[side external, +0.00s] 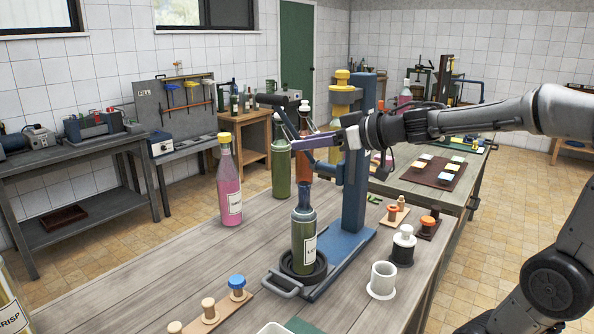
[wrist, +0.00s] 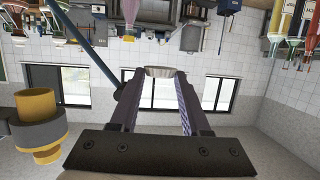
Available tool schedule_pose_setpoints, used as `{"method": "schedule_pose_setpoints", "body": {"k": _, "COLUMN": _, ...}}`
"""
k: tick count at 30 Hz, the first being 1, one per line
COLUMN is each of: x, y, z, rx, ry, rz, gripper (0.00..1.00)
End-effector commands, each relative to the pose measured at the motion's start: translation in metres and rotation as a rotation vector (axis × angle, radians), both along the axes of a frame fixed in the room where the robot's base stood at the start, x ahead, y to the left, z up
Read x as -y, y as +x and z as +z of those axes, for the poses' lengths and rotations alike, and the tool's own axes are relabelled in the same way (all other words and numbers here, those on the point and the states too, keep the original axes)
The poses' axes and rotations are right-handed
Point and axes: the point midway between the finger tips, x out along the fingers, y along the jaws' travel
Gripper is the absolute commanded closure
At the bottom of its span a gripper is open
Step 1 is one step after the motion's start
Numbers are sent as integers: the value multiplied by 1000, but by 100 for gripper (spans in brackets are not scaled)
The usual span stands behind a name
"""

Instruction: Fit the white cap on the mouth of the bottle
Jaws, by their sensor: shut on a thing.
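My gripper (side external: 297,144) reaches in from the right, level, with its purple fingers above the bench and higher than the standing green bottle. In the wrist view its fingers (wrist: 160,76) are shut on a pale, flat round thing, the white cap (wrist: 159,72), held at the tips. The cap is hard to make out in the side view. The green bottle (side external: 304,247) with a white label stands upright in the dark round base of the blue press. A blue part (side external: 305,197) is at the top of its neck, so I cannot see its mouth clearly.
The press's blue column (side external: 357,160) stands close behind the gripper, with a yellow cylinder (side external: 341,97) beside it. A pink bottle (side external: 229,185) and another green bottle (side external: 280,165) stand behind. A white cup (side external: 382,280) is at the right.

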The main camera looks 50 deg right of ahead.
Motion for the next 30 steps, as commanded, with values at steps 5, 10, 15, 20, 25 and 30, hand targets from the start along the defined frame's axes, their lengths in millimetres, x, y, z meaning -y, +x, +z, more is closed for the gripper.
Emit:
{"method": "schedule_pose_setpoints", "body": {"k": 5, "x": 9, "y": -2, "z": 0, "rx": -2, "ry": 2, "rz": -21, "gripper": 100}}
{"method": "schedule_pose_setpoints", "body": {"k": 10, "x": 8, "y": -2, "z": 0, "rx": -2, "ry": 2, "rz": -21, "gripper": 100}}
{"method": "schedule_pose_setpoints", "body": {"k": 15, "x": 7, "y": -2, "z": 0, "rx": -1, "ry": 0, "rz": -29, "gripper": 100}}
{"method": "schedule_pose_setpoints", "body": {"k": 20, "x": 7, "y": -2, "z": -11, "rx": -3, "ry": 5, "rz": -29, "gripper": 100}}
{"method": "schedule_pose_setpoints", "body": {"k": 25, "x": 7, "y": -2, "z": -26, "rx": -4, "ry": 4, "rz": -31, "gripper": 100}}
{"method": "schedule_pose_setpoints", "body": {"k": 30, "x": 7, "y": -2, "z": -41, "rx": -4, "ry": 4, "rz": -30, "gripper": 100}}
